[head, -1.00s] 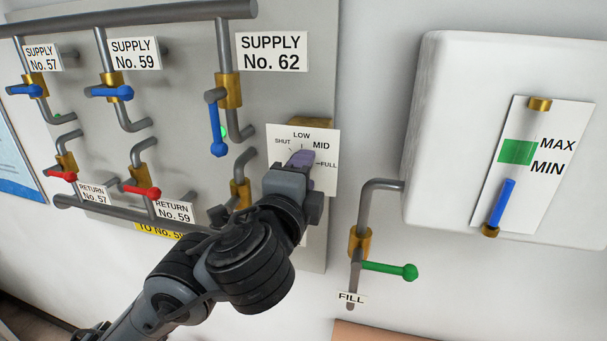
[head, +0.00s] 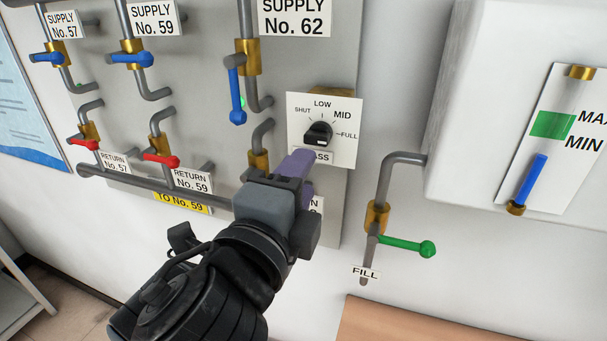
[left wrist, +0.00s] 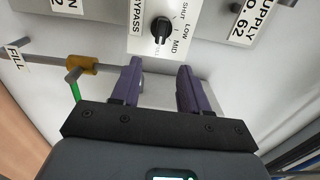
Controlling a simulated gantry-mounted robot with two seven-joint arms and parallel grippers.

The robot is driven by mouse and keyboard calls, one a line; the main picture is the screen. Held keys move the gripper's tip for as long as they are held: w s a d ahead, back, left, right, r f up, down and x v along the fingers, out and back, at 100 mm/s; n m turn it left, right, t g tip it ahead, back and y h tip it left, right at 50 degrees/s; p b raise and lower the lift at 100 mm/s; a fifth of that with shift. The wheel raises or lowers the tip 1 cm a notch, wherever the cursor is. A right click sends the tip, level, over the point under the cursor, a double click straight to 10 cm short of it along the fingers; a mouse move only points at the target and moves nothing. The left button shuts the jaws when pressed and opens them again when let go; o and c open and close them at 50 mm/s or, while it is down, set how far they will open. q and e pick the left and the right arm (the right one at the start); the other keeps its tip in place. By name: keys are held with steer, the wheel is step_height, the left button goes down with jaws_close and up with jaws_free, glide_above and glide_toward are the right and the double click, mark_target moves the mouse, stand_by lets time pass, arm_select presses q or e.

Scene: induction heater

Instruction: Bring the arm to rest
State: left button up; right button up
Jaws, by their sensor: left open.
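My left gripper (head: 297,165) reaches in from the lower left in the head view, just below the bypass dial plate (head: 345,110). In the left wrist view its two purple fingers (left wrist: 159,85) are apart with nothing between them. The black bypass knob (head: 318,133) sits clear of the fingers and also shows in the left wrist view (left wrist: 161,30). The plate is marked SHUT, LOW, MID and FULL. The gripper covers part of the plate's lower label and of the pipework behind. My right gripper is not in view.
Blue supply valve handles (head: 236,95) and red return handles (head: 160,160) are on the panel at left. The green fill valve handle (head: 408,244) sticks out at right, below the white tank (head: 480,100). A wooden surface (head: 400,322) lies at the lower right.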

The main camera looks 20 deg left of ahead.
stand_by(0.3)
arm_select(q)
step_height(320, 180, down, 28)
steer(key=s+n+g+p, duration=0.1)
steer(key=g+p, duration=0.1)
steer(key=g, duration=0.6)
steer(key=s+a+f+n+g, duration=0.3)
steer(key=s+f+n, duration=0.4)
steer(key=s+f, duration=0.2)
steer(key=s+a+f+n+g+h+p, duration=0.1)
steer(key=s+a+f+n+g, duration=0.2)
steer(key=s+f+n, duration=0.4)
step_height(320, 180, down, 5)
steer(key=s+a, duration=0.1)
steer(key=s, duration=0.1)
steer(key=shift+s+f, duration=0.15)
steer(key=shift+s, duration=0.2)
